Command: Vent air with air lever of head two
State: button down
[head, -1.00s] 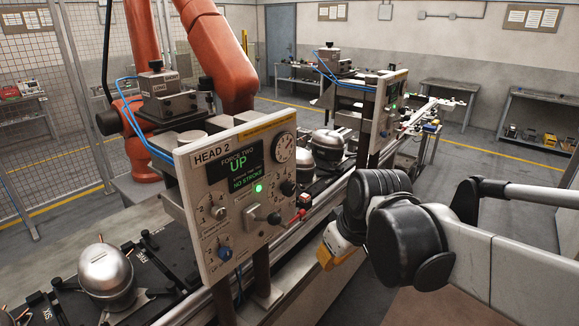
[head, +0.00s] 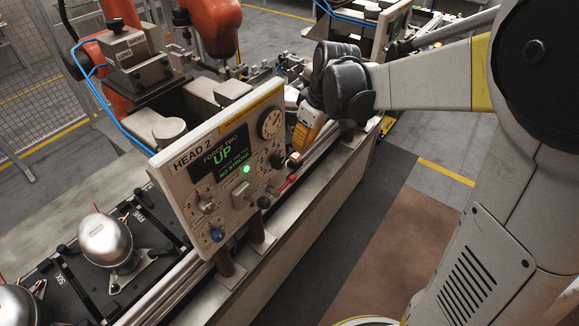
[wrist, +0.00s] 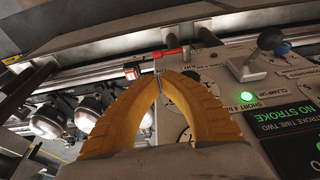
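The head two panel (head: 222,165) reads FORCE TWO UP and NO STROKE, with a green light lit. A red lever (head: 290,182) sticks out at its lower right edge. In the wrist view the panel appears upside down, and the red lever (wrist: 172,51) lies just beyond my fingertips. My gripper (wrist: 158,76) has its yellow fingers curved together with the tips meeting and nothing seen between them. In the head view my gripper (head: 304,138) is at the panel's right edge, above the red lever and apart from it; its tips are hard to see there.
A lever with a dark ball (head: 264,202) and a blue knob (head: 217,235) project from the panel's lower part. Silver compressors (head: 105,241) sit on black pallets along the conveyor. An orange robot arm (head: 215,30) stands behind. The floor to the right is clear.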

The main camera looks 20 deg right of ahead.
aim_at(291, 176)
jog(key=b+x, duration=0.1)
jog(key=x, duration=1.3)
jog(key=shift+w+b, duration=0.15)
jog(key=shift+b, duration=0.2)
jog(key=shift+f, duration=0.15)
jog(key=shift+d+f+b, duration=0.1)
jog(key=shift+d+b, duration=0.1)
jog(key=shift+b, duration=0.2)
